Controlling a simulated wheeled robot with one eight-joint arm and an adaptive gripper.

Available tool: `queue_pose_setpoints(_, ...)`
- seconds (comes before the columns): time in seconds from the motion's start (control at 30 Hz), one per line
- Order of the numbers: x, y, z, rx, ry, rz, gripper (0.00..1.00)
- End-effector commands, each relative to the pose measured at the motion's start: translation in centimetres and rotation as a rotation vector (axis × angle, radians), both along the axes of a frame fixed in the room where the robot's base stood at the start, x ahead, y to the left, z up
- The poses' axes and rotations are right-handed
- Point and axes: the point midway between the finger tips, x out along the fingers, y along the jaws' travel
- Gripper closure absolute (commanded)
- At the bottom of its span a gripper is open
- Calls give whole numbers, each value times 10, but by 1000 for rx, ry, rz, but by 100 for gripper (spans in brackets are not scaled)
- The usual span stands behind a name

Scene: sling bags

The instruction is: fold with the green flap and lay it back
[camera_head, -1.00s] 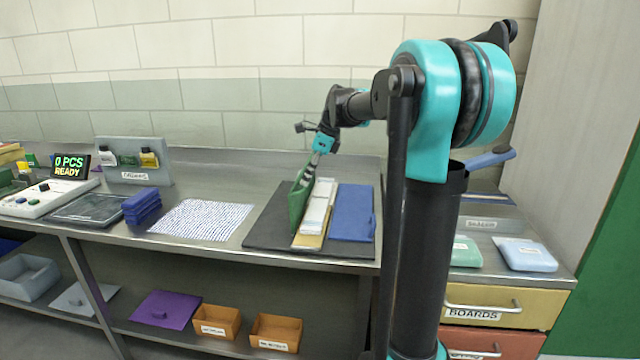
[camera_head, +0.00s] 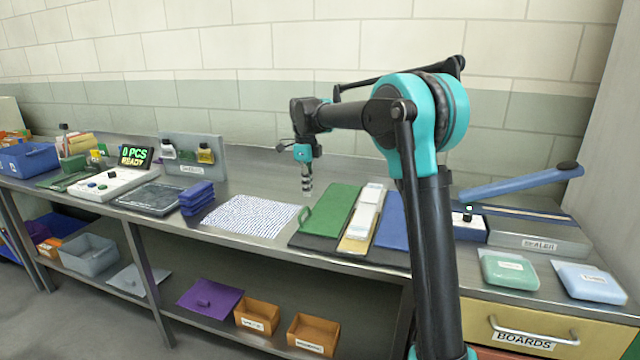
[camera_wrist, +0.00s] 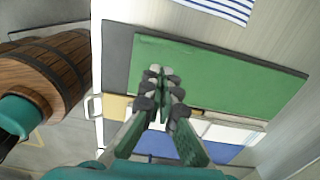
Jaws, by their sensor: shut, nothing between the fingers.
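The green flap (camera_head: 330,210) lies flat on the left part of the dark mat (camera_head: 375,255), with a small green loop at its front left corner. It also shows flat in the wrist view (camera_wrist: 225,80). A tan board (camera_head: 354,245) with a white stack (camera_head: 364,218) on it lies to its right, and a blue flap (camera_head: 392,225) lies on the far side of that, partly hidden by my arm. My gripper (camera_head: 307,192) is shut and empty, pointing down above the bench by the green flap's far left end. In the wrist view the fingertips (camera_wrist: 160,75) appear in front of the green flap.
A white striped sheet (camera_head: 250,215) lies left of the mat. Blue stacked pieces (camera_head: 197,197) and a dark tray (camera_head: 150,196) are farther left. A sealer with a raised blue arm (camera_head: 520,182) stands right of my arm. The bench behind the mat is clear.

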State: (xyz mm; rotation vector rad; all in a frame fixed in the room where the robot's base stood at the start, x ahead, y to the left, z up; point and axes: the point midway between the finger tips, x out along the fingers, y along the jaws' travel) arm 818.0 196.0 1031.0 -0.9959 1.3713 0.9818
Motion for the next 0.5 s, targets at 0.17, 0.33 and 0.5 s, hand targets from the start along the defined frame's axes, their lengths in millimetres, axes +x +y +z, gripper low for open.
queue_pose_setpoints(0.17,6,20,-21,0,0,1,100)
queue_pose_setpoints(0.33,10,31,-40,0,0,1,100)
queue_pose_setpoints(0.5,12,39,-54,1,0,1,100)
